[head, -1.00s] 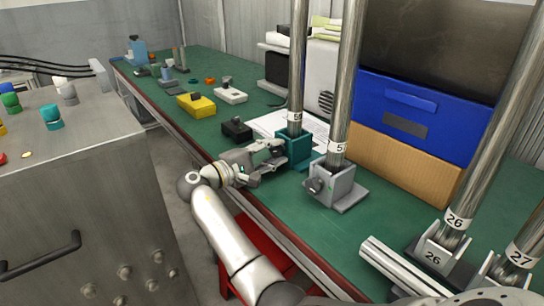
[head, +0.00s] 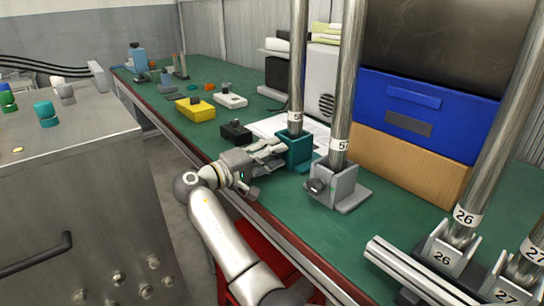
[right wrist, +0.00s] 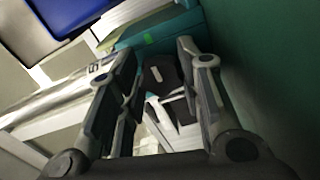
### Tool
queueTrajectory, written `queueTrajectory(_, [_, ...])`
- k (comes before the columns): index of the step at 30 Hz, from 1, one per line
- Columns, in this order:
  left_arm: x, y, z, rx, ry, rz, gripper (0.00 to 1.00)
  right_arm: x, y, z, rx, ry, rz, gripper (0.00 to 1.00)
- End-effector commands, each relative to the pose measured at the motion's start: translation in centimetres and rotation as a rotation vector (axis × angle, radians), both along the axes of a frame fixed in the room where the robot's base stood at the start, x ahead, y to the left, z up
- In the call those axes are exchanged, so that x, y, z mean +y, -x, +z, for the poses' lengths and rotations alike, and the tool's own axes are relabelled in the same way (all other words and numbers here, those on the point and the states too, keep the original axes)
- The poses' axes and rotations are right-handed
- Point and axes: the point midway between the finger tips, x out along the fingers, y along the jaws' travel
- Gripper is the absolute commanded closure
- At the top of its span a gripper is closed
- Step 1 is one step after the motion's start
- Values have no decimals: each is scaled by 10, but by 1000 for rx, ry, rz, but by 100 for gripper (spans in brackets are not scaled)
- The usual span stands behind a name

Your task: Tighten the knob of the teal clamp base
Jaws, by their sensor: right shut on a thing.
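The teal clamp base (head: 298,152) stands on the green bench and holds an upright metal pole (head: 298,65). My right gripper (head: 281,153) is at its left side, with the fingers against the knob side. In the right wrist view the teal base (right wrist: 160,32) is ahead, with a small green mark on it. The dark knob (right wrist: 160,78) sits between the fingers of my right gripper (right wrist: 163,68), which is shut on it. In the head view the knob is hidden by the fingers. My left gripper is not in view.
A grey clamp base (head: 340,190) with its own pole stands close to the right. A black block (head: 235,131) and yellow block (head: 195,109) lie behind the gripper. The bench's front edge (head: 255,212) runs beneath my arm.

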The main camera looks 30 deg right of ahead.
Motion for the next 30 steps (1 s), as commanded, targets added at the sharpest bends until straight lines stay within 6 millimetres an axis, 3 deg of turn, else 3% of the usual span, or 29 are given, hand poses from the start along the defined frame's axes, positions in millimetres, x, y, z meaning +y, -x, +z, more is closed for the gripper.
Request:
queueTrajectory(14, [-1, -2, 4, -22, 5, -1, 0, -1, 0, -1, -13, -2, -2, 90])
queueTrajectory(15, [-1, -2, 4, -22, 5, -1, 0, -1, 0, -1, -13, -2, -2, 64])
queueTrajectory(19, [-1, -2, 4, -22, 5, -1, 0, -1, 0, 0, -12, -2, -2, 47])
queueTrajectory(30, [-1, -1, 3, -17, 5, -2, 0, 0, 0, 3, -13, -1, -1, 44])
